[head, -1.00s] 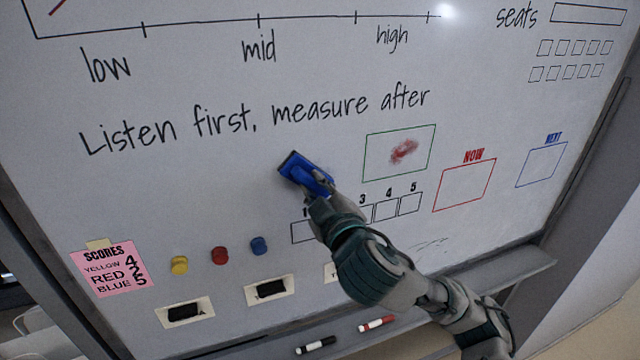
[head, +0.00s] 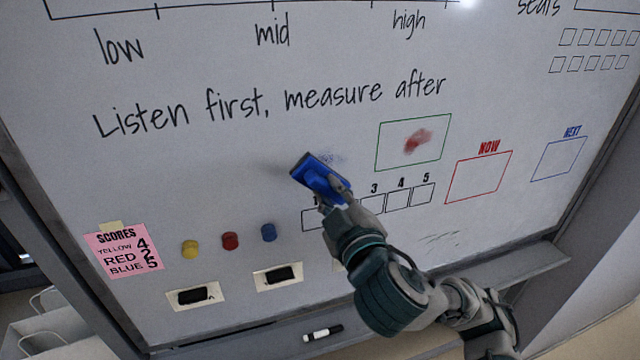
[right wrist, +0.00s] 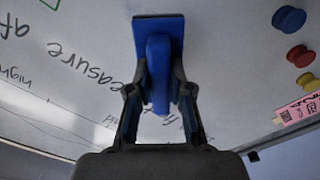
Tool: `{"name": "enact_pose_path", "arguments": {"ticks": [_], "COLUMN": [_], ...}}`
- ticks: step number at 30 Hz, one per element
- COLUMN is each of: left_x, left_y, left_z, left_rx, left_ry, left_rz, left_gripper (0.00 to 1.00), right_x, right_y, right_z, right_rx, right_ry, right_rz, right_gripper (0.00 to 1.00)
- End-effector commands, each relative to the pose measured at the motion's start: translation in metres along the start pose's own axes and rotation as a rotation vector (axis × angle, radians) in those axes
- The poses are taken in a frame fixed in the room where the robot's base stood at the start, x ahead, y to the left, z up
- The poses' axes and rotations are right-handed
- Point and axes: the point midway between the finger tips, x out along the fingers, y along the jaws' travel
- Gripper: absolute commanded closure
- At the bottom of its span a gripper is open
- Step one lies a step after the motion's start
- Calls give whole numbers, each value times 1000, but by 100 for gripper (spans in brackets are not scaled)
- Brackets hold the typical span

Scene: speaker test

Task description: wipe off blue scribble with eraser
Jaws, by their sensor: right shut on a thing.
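My right gripper (head: 336,200) is shut on the handle of the blue eraser (head: 318,178). The eraser is at the whiteboard, below the line "Listen first, measure after"; whether its pad touches the board I cannot tell. In the right wrist view the eraser (right wrist: 158,70) sits between both fingers. A faint blue scribble (head: 332,157) shows just above and right of the eraser; part of it may be hidden behind the eraser. A faint grey smudge lies to the eraser's left. My left gripper is not in view.
A red smudge (head: 417,141) is inside a green box right of the eraser. Yellow (head: 190,249), red (head: 230,241) and blue (head: 268,232) magnets and a pink scores note (head: 123,251) are at lower left. A marker (head: 323,333) lies on the tray below.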

Motion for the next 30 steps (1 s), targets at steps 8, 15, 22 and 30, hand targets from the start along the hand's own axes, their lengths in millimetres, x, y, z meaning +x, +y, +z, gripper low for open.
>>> {"name": "enact_pose_path", "arguments": {"ticks": [8, 15, 22, 30], "left_x": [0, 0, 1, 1], "left_y": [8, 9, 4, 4], "left_z": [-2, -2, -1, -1], "left_rx": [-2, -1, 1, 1], "left_ry": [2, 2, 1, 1], "left_rz": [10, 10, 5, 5], "left_gripper": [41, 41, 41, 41], "right_x": [-7, -9, -30, -37], "right_y": [-2, -3, -2, -1], "right_z": [-2, -3, -3, -1], "right_rx": [-2, -2, -2, -1], "right_ry": [0, 1, 3, 0], "right_rz": [-1, -1, -1, -1], "right_gripper": [100, 100, 100, 100]}}
